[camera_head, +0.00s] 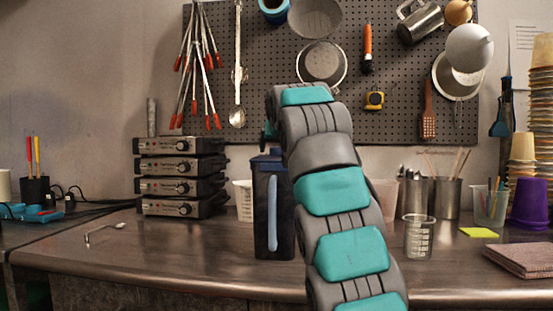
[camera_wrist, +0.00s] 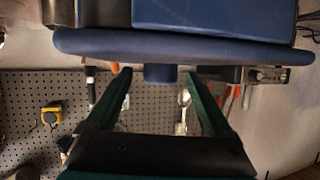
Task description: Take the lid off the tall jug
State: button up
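The tall jug (camera_head: 262,225) is dark blue with a light blue vertical strip and stands upright near the middle of the table, its right side partly behind my arm. Its blue lid (camera_head: 266,163) is on top. In the wrist view, which is upside down, the lid (camera_wrist: 220,47) is a wide blue disc with a small knob (camera_wrist: 160,74) pointing down in the picture. My gripper (camera_wrist: 158,75) is open, its two green fingers on either side of the knob with a visible gap at each side. In the head view the fingers are mostly hidden by my arm.
Stacked black devices (camera_head: 180,187) stand left of the jug, with a white basket (camera_head: 244,200) behind it. A clear beaker (camera_head: 419,237) and metal cups (camera_head: 447,197) stand to the right. A pegboard (camera_head: 395,120) with hanging tools is behind. The table front left is mostly clear.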

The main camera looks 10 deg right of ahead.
grip_shut()
dwell(0.5)
jog(key=shift+r, duration=0.1)
